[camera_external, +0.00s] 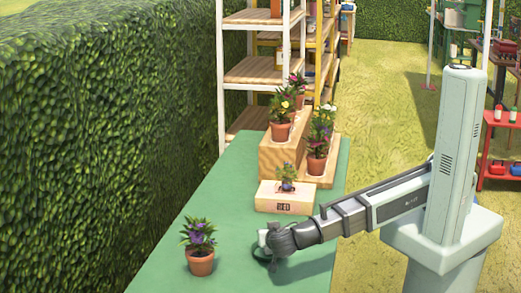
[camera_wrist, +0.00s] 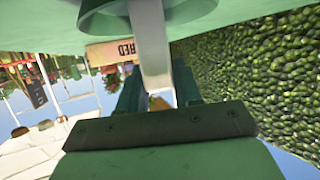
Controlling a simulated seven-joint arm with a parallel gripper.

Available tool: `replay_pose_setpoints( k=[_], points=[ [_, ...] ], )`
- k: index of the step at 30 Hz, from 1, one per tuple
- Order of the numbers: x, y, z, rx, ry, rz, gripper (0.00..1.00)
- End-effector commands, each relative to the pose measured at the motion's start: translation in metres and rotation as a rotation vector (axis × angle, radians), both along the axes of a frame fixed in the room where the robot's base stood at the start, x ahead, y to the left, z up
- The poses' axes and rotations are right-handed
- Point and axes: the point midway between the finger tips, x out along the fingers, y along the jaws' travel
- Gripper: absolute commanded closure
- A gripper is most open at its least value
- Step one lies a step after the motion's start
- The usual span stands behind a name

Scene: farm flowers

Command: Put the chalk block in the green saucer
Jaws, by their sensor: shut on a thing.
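My gripper (camera_external: 272,241) is low over the near part of the green table. It is shut on the chalk block (camera_wrist: 150,45), a pale upright block that shows between my fingers (camera_wrist: 158,85) in the wrist view. Outside, only a small pale part of the block (camera_external: 262,237) shows beside my gripper. The green saucer (camera_external: 261,254) lies under my gripper, partly hidden by it. In the wrist view, its rounded rim (camera_wrist: 100,18) is at the top edge, with the block's end in front of it. I cannot tell whether the block touches the saucer.
A potted purple flower (camera_external: 200,262) stands left of my gripper. A wooden box with lettering (camera_external: 284,206) and a small plant stands behind it. Potted flowers on wooden steps (camera_external: 284,159) are farther back. The table (camera_external: 215,195) is clear to the left of the box.

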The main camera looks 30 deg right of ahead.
Motion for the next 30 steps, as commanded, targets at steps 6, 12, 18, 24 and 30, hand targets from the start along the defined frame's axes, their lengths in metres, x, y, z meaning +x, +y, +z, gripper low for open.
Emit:
replay_pose_setpoints(
  k=[6,12,18,24,30],
  points=[
    [0.000,0.000,0.000,0.000,0.000,0.000,0.47],
    [0.000,0.000,0.000,0.000,0.000,0.000,0.41],
    [0.000,0.000,0.003,0.001,0.000,0.000,0.41],
    [-0.020,0.010,0.012,0.002,-0.001,0.002,0.41],
    [-0.052,0.023,0.025,0.002,-0.001,0.003,0.41]
  ],
)
